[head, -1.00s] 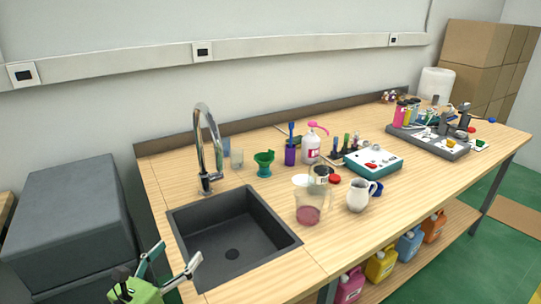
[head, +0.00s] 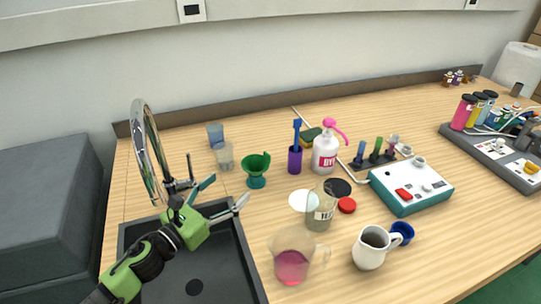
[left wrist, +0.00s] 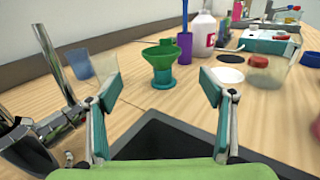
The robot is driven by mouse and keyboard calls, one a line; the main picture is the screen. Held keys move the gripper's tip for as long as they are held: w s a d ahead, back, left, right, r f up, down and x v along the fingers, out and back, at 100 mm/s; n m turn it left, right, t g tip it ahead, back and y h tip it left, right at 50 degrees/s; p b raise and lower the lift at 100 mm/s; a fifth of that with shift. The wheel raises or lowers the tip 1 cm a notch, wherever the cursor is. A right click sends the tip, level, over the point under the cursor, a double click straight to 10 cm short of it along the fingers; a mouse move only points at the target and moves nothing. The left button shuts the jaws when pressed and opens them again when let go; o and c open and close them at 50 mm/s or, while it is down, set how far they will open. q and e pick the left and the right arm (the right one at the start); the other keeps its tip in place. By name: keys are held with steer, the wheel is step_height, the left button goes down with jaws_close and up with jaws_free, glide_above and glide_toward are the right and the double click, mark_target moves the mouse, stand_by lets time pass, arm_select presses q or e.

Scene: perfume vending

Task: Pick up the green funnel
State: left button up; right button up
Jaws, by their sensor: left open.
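The green funnel (head: 257,168) stands on the wooden table behind the sink, its wide cup up. In the left wrist view the green funnel (left wrist: 161,65) shows ahead, in the gap between the fingertips but farther off. My left gripper (head: 222,197) is open and empty over the sink, in front of and left of the funnel, not touching it. Its two fingers also show apart in the left wrist view (left wrist: 162,90). My right gripper is in neither view.
The faucet (head: 148,150) rises left of my gripper. Two clear cups stand behind it, one bluish (head: 216,135). A purple cup (head: 295,160) with a blue brush and a white pump bottle (head: 325,155) stand right of the funnel. A jar (head: 320,212) and a beaker (head: 291,268) stand nearer.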

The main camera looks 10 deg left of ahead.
mark_target(246, 171)
arm_select(q)
steer(key=x, duration=0.1)
steer(key=p+x, duration=0.1)
steer(key=x, duration=0.1)
steer(key=shift+r, duration=0.3)
steer(key=x, duration=0.4)
steer(key=shift+w+d+f+p, duration=0.15)
steer(key=shift+w+p, duration=0.15)
steer(key=shift+p, duration=0.05)
steer(key=shift+w, duration=0.15)
steer(key=shift+w+d+r+p, duration=0.2)
steer(key=shift+w+d+p, duration=0.1)
steer(key=shift+w, duration=0.2)
steer(key=p+x, duration=0.1)
steer(key=x, duration=0.3)
steer(key=shift+d+f, duration=0.1)
steer(key=shift+d, duration=0.05)
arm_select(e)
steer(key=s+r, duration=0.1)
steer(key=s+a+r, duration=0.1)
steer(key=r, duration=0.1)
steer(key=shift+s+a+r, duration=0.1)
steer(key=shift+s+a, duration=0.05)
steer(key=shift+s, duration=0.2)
arm_select(q)
steer(key=c, duration=1)
